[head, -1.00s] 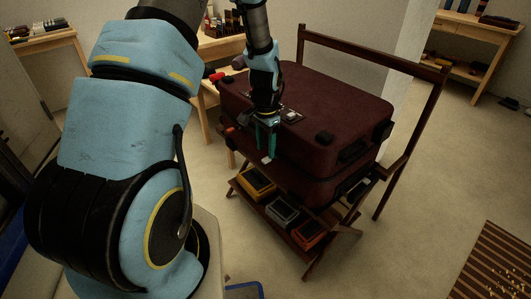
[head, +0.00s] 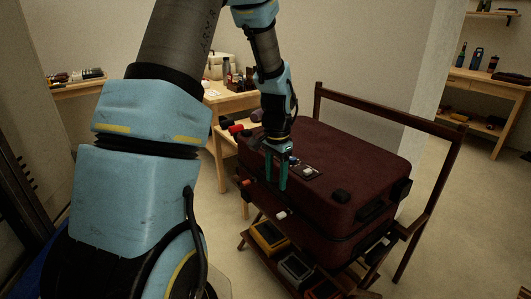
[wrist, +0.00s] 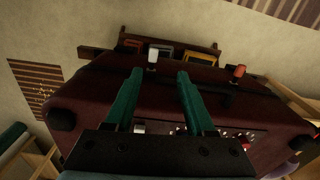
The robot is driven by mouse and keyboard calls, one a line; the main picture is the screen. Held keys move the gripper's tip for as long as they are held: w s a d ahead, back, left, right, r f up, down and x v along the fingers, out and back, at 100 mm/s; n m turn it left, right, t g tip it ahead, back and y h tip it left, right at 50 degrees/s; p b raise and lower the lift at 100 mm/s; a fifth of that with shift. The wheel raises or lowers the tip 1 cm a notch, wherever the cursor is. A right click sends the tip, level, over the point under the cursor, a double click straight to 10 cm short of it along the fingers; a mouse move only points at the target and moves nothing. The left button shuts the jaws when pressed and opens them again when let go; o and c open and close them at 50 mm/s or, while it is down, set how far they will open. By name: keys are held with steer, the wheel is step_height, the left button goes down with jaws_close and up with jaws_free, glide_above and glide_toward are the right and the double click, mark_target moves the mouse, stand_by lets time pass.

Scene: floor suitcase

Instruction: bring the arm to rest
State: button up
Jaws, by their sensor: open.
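My gripper (head: 276,178) hangs from my blue and grey arm in front of the near side of the dark red suitcase (head: 345,160). In the wrist view its two green fingers (wrist: 158,80) are apart with nothing between them, and the suitcase (wrist: 80,105) lies beyond them. The suitcase is closed and lies flat on a dark wooden rack (head: 440,195). A small white latch (head: 281,215) is on its front side below the fingertips. I cannot tell whether the fingers touch the suitcase.
The rack's lower shelf holds a yellow box (head: 269,237), a grey box (head: 296,267) and an orange box (head: 322,289). A wooden table (head: 230,103) with bottles stands behind. Shelves (head: 500,85) stand at the back right. Floor at the right is open.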

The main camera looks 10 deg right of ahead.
steer(key=s+a+r+n+p, duration=0.2)
steer(key=s+a+r+n, duration=0.3)
steer(key=a+r, duration=0.2)
steer(key=s+a+r+n+t+p, duration=0.1)
steer(key=s+a+r+n+p, duration=0.2)
steer(key=a, duration=0.7)
steer(key=s+r+n, duration=0.2)
steer(key=s+r, duration=0.1)
steer(key=r, duration=0.1)
steer(key=shift+r, duration=0.35)
